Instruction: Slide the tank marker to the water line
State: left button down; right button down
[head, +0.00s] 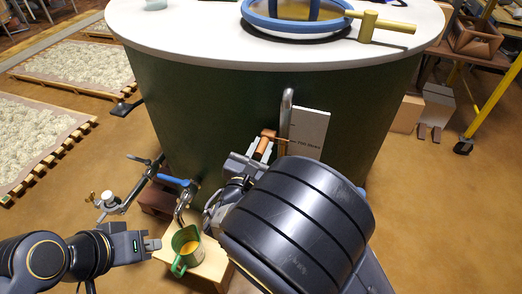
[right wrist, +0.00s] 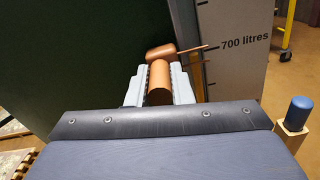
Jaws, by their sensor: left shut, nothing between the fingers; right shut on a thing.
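The orange-brown tank marker (head: 266,140) sits low on the metal sight tube (head: 287,103) on the dark green tank (head: 220,100). In the right wrist view the marker (right wrist: 160,54) has a thin pointer reaching over the white scale board (right wrist: 240,75), at about the "700 litres" mark. My right gripper (right wrist: 158,78) is shut on the marker's round knob; the gripper also shows in the head view (head: 258,152). The scale board (head: 309,132) is partly hidden by my right arm. I cannot make out a water line. My left gripper (head: 152,245) is shut and empty, low left of the tank.
A green jug (head: 186,246) with yellow contents stands on a wooden stool (head: 208,264) beside my left gripper. A blue-handled tap (head: 175,181) and pipe fittings (head: 110,203) stick out from the tank's lower left. A yellow-framed trolley (head: 490,85) stands at right.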

jog(key=shift+f, duration=0.1)
jog(key=c, duration=1.3)
grip_release()
jog(key=v, duration=0.7)
jog(key=shift+s+a, duration=0.15)
jog(key=shift+s, duration=0.25)
